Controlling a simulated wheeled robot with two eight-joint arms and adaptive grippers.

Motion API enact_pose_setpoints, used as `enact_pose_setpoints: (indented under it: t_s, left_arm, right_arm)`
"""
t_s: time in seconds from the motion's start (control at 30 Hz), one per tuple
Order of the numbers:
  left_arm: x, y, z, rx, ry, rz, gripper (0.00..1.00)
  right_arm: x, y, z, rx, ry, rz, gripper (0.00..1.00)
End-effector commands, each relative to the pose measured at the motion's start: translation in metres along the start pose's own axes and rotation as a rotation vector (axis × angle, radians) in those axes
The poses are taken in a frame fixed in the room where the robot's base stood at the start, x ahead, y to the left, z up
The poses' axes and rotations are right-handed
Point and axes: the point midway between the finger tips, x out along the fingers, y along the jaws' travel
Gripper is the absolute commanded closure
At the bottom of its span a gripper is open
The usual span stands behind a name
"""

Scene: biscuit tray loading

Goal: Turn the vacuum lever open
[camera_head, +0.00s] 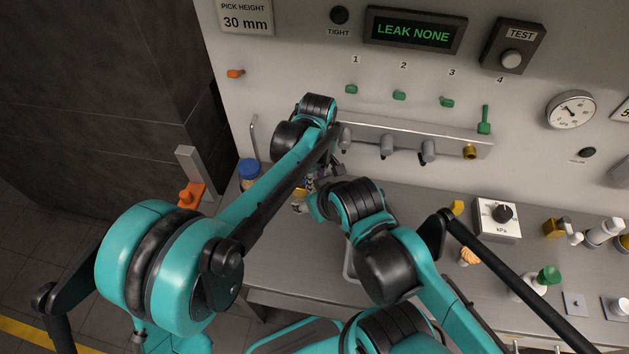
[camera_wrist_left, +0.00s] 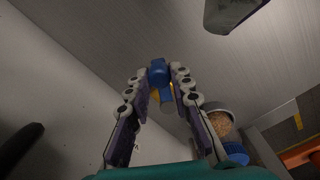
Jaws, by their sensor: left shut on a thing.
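My left gripper shows in the left wrist view (camera_wrist_left: 163,84), with its fingers closed around a small blue handle (camera_wrist_left: 157,70). A yellow part (camera_wrist_left: 155,96) shows just below and behind this blue handle, between the fingers. The frames do not clearly show whether the blue handle is the vacuum lever, or how far it is turned. In the head view my left arm reaches toward the panel and its fingertips are mostly hidden behind the arms. A bit of yellow shows there beside the wrist. My right arm is folded low in the middle, and its gripper is not visible.
A manifold bar (camera_head: 410,138) with several grey nozzles runs along the panel. A display (camera_head: 415,30) reads LEAK NONE. A blue-lidded jar (camera_head: 249,169) and an orange fixture (camera_head: 191,193) stand left. My arms crowd the middle.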

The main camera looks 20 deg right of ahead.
Motion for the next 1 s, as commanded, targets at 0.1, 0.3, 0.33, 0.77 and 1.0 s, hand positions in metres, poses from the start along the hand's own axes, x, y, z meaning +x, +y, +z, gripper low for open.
enact_pose_setpoints:
  t_s: [0.1,0.3,0.33,0.77,1.0]
  left_arm:
    - [0.0,0.0,0.0,0.001,0.001,0.0,0.58]
    - [0.0,0.0,0.0,0.001,0.001,0.0,0.57]
    - [0.0,0.0,0.0,0.001,0.001,0.0,0.57]
    - [-0.056,0.0,0.0,0.001,0.001,0.0,0.57]
    - [-0.102,0.0,0.0,0.001,0.001,0.0,0.57]
  right_arm:
    - [0.0,0.0,0.0,0.0,0.0,0.0,0.44]
    - [0.0,0.0,0.0,0.0,0.0,0.0,0.44]
    - [0.0,0.0,0.0,0.0,0.0,0.0,0.44]
    - [0.0,0.0,0.0,0.0,0.0,0.0,0.44]
    - [0.0,0.0,0.0,0.0,0.0,0.0,0.44]
